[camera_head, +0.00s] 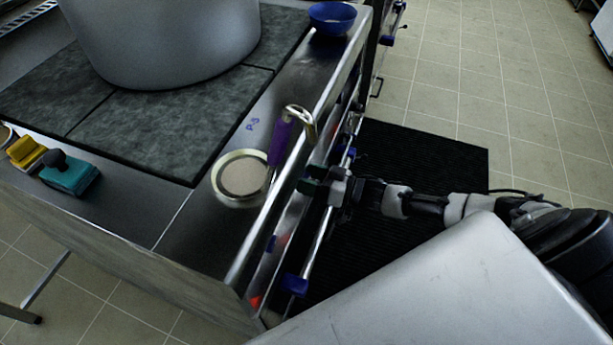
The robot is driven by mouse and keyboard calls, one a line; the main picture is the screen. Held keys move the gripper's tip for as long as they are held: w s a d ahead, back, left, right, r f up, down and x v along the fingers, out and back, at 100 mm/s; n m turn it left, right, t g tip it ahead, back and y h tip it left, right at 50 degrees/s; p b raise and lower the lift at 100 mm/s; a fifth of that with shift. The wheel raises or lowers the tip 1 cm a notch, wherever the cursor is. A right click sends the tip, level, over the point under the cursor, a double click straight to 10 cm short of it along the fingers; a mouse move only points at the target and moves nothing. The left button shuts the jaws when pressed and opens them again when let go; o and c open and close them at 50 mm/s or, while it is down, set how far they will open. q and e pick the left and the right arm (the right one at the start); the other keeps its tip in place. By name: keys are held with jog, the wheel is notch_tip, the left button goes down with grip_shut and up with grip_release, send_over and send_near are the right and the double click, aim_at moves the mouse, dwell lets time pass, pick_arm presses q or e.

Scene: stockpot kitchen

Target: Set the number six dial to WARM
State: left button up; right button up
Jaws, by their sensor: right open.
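The stove front (262,262) is seen steeply from above, as a narrow strip of steel with small blue and red marks. I cannot make out which dial is number six, nor any WARM mark. My right gripper (311,187) is open at this front, just below the worktop edge and by the steel rail. Its fingertips are dark and small here, and the gripper may hide a dial. I cannot tell whether it touches anything. My left gripper is out of view.
A large pot (165,45) stands on dark hotplates. A blue bowl (332,17) and teal and yellow brushes sit on top. A black mat (430,150) covers the floor.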

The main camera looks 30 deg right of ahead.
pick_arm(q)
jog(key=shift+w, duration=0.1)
pick_arm(e)
jog(key=shift+w+a, duration=0.3)
jog(key=shift+w, duration=0.05)
jog(key=shift+c, duration=0.3)
jog(key=c, duration=0.8)
